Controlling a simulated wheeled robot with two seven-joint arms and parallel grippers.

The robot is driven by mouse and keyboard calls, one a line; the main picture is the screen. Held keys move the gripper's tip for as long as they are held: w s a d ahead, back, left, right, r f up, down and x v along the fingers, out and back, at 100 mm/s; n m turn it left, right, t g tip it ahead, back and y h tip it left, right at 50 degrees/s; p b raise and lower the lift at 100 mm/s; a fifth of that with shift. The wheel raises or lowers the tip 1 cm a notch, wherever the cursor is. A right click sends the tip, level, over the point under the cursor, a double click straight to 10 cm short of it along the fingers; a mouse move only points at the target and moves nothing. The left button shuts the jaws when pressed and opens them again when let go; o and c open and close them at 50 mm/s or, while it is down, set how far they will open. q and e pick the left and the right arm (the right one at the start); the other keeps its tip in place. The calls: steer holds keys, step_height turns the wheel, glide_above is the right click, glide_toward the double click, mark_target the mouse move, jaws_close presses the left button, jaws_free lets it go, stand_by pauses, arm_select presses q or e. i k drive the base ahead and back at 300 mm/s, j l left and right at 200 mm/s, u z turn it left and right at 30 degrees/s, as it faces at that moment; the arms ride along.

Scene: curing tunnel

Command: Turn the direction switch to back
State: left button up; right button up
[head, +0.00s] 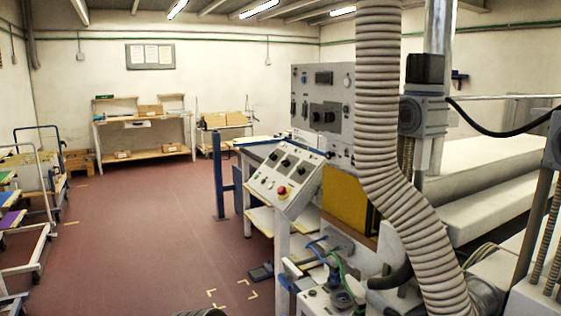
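A sloped light-grey control panel (286,178) stands right of centre on the machine's near end. It has a row of black rotary knobs (286,161), a red mushroom button (282,190) and small buttons at its lower left. Behind it rises an upright grey panel (324,100) with more dark switches and a small display. The labels are too small to read, so I cannot tell which knob is the direction switch or which way it points. Neither of my grippers is in view.
A thick ribbed hose (385,120) hangs at the panel's right. A blue post (218,175) stands to its left. Carts (40,190) line the left side, and a workbench (145,135) stands at the back. The red floor (140,230) between is clear.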

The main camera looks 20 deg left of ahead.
mark_target(285, 162)
steer(key=i+j, duration=0.2)
steer(key=j, duration=0.25)
steer(key=i+j+z, duration=0.15)
steer(key=j, duration=0.3)
steer(key=i+j, duration=0.25)
steer(key=j, duration=0.25)
steer(key=i+j+z, duration=0.15)
steer(key=j, duration=0.3)
steer(key=i+j, duration=0.2)
steer(key=j, duration=0.3)
steer(key=i+j+z, duration=0.1)
steer(key=j, duration=0.4)
steer(key=i+j+z, duration=0.1)
steer(key=j, duration=0.4)
steer(key=i+j, duration=0.2)
steer(key=j, duration=0.35)
steer(key=z, duration=0.05)
